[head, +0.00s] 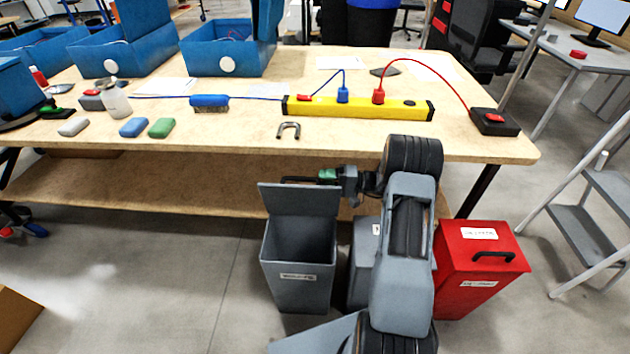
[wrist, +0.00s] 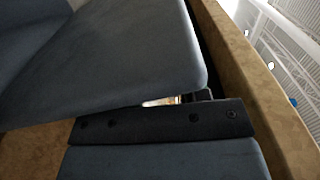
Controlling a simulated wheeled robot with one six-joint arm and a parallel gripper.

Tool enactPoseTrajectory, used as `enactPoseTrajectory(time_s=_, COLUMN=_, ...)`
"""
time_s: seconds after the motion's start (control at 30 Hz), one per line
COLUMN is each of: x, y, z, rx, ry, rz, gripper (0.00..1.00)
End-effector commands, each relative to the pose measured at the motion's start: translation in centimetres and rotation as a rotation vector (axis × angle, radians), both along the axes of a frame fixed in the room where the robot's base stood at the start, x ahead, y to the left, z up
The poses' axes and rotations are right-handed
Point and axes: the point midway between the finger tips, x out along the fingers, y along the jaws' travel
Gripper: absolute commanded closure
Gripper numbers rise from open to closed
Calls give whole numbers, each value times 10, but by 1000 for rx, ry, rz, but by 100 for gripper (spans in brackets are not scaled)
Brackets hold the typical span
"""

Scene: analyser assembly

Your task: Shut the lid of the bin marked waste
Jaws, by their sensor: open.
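A grey bin (head: 297,245) stands in front of the table with its lid (head: 299,199) raised upright at the back. The front label is too small to read, so I cannot confirm that it says waste. My gripper (head: 302,180) is open at the lid's top edge, reaching in from the right. Its dark fingers lie along that edge and are partly hidden by the lid; contact cannot be told. In the wrist view a broad blue-grey panel, apparently the lid (wrist: 120,55), fills the upper left. The fingertips are not clear there.
A second grey bin (head: 362,250) stands partly behind my arm. A red bin (head: 482,265) with a closed lid and black handle is to its right. The table (head: 230,145) overhangs behind the bins.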

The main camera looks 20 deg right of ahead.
Motion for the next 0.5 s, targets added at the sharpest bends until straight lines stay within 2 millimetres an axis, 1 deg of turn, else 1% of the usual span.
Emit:
enactPoseTrajectory(time_s=0.03, x=2, y=8, z=-1, rx=0, ry=1, rz=2, gripper=58)
enactPoseTrajectory(time_s=0.2, x=9, y=23, z=-1, rx=-1, ry=1, rz=0, gripper=58)
enactPoseTrajectory(time_s=0.33, x=12, y=29, z=0, rx=-1, ry=1, rz=-1, gripper=58)
enactPoseTrajectory(time_s=0.5, x=13, y=31, z=0, rx=0, ry=1, rz=-3, gripper=58)
